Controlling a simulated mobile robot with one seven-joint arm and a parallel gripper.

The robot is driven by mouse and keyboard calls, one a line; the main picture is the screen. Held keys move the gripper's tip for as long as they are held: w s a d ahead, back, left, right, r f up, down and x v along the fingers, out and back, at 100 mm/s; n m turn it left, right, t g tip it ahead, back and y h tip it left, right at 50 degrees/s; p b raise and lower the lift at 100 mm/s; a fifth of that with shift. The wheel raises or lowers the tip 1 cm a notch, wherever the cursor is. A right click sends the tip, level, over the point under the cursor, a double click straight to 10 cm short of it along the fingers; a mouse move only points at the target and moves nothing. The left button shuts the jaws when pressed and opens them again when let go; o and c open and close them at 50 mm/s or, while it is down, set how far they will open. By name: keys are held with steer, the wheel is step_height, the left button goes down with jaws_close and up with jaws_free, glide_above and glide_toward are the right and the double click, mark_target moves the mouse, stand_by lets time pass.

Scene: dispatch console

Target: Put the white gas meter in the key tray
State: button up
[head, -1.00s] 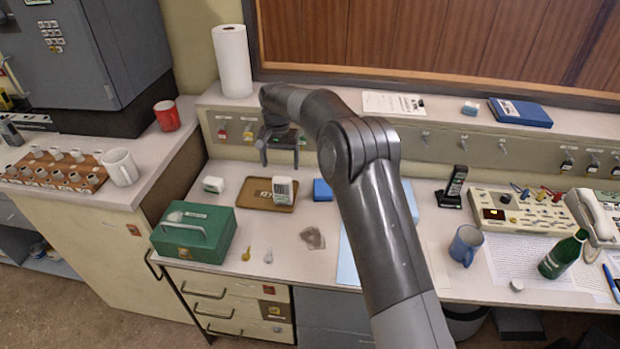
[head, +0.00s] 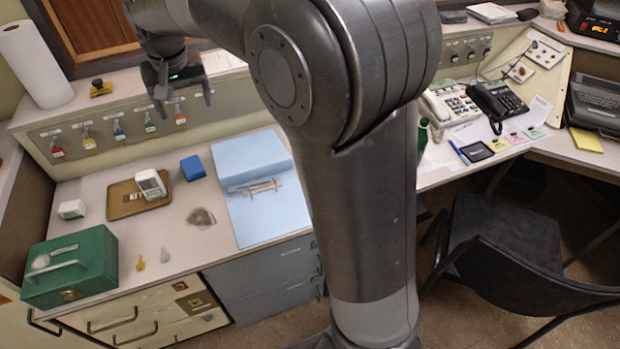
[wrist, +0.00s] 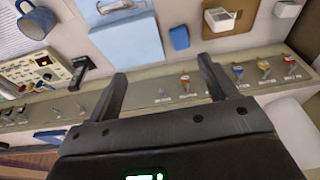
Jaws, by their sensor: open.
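The white gas meter (head: 151,184), a boxy white unit with a grey display, stands in the brown key tray (head: 122,206), toward its right side. Both also show at the top right of the wrist view, the meter (wrist: 219,18) inside the tray (wrist: 244,7). My gripper (head: 183,100) is open and empty, raised in front of the key-hook panel, above and apart from the meter. In the wrist view its two fingers (wrist: 162,70) are spread with nothing between them.
A small white box (head: 72,209) sits left of the tray, and a green cash box (head: 70,268) stands at front left. A blue block (head: 193,168) and blue folder (head: 255,205) lie to the right. Keys on hooks (head: 119,131) line the back panel.

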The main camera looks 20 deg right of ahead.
steer(key=s+d+r+t, duration=0.2)
steer(key=s+d+r, duration=0.2)
steer(key=s+d, duration=0.8)
steer(key=s+d+f, duration=0.2)
steer(key=s, duration=0.6)
steer(key=s+d+f+t, duration=0.1)
steer(key=s+d+f, duration=0.1)
steer(key=s, duration=0.7)
steer(key=shift+d+f, duration=0.3)
steer(key=shift+f, duration=0.45)
